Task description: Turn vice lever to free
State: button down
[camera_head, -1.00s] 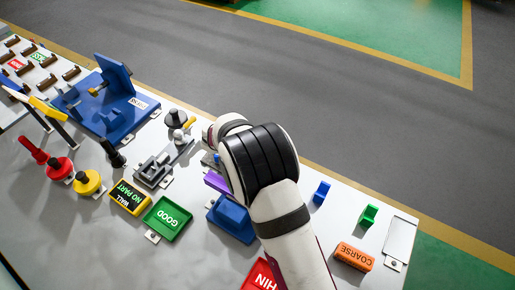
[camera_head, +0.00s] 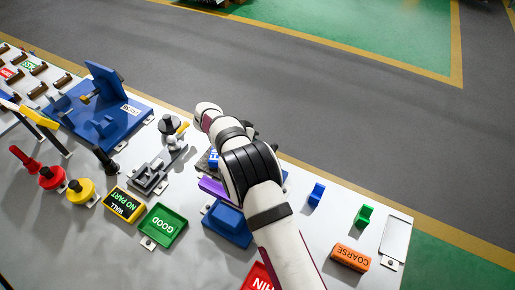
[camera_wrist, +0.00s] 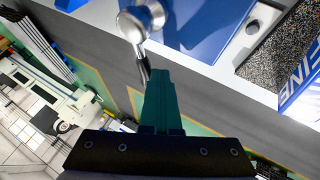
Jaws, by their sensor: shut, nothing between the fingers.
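In the wrist view, a shiny silver lever (camera_wrist: 140,22) with a rounded knob stands at the edge of a blue body (camera_wrist: 205,22), which I take to be the vice. A thin darker rod runs down from the knob beside my fingertips. My gripper (camera_wrist: 160,72) is shut and empty, its dark green fingers pointing toward the lever and blue body. I cannot tell whether the fingers touch the lever. In the head view my own arm hides the gripper and the lever. A bit of blue shows behind the arm.
A blue block marked FINE (camera_wrist: 303,82) sits close by on the right in the wrist view. In the head view, a purple bar (camera_head: 212,188), blue holder (camera_head: 228,222), green GOOD tray (camera_head: 163,226) and grey fixture (camera_head: 150,177) crowd the arm's left. Orange COARSE block (camera_head: 350,257) lies right.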

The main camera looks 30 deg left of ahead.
jog(key=shift+w+d, duration=0.4)
jog(key=shift+d, duration=0.15)
dwell(0.5)
